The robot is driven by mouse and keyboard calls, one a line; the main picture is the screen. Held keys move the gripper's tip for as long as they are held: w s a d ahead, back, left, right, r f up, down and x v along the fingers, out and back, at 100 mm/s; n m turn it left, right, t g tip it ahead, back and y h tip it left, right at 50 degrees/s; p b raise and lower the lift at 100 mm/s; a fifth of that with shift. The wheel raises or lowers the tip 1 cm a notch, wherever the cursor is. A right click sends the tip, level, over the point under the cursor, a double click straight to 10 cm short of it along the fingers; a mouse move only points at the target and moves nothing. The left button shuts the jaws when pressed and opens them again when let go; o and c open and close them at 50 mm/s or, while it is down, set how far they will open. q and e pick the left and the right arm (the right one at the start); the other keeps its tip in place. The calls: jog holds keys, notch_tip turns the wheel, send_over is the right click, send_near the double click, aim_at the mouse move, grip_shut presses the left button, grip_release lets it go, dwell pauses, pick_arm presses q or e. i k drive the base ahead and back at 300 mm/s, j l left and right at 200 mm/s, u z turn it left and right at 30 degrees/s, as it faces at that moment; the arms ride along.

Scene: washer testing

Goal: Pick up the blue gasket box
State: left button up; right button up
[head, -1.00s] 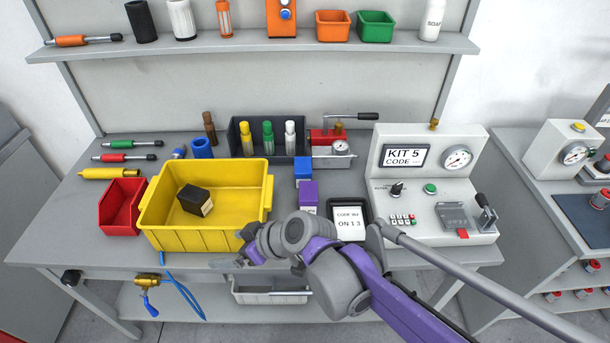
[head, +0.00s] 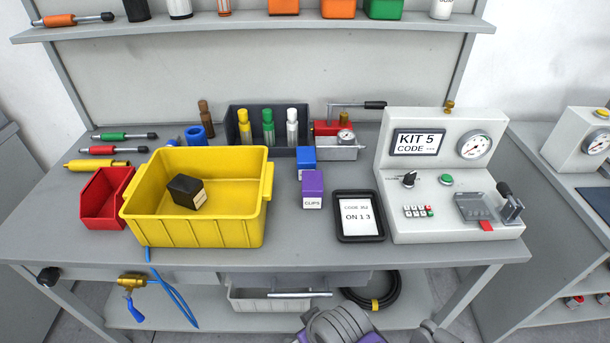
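The blue gasket box (head: 305,161) is a small blue box with a pale label, standing on the workbench. It stands in front of the dark rack and just behind the purple clips box (head: 312,188). Part of my arm shows at the bottom edge of the head view, below the bench front. Neither gripper's fingers can be seen.
A yellow bin (head: 196,232) holding a black box (head: 187,191) stands left of the blue box. The dark rack (head: 237,122) with several bottles is behind it. A tablet (head: 358,217) and the test panel (head: 453,224) are to the right. Some bench around the blue box is bare.

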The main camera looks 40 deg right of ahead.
aim_at(306, 158)
jog(key=i+l+z, duration=0.1)
jog(key=z, duration=0.25)
jog(key=l+z, duration=0.15)
jog(key=z, duration=0.25)
jog(key=i+z, duration=0.15)
jog(key=z, duration=0.2)
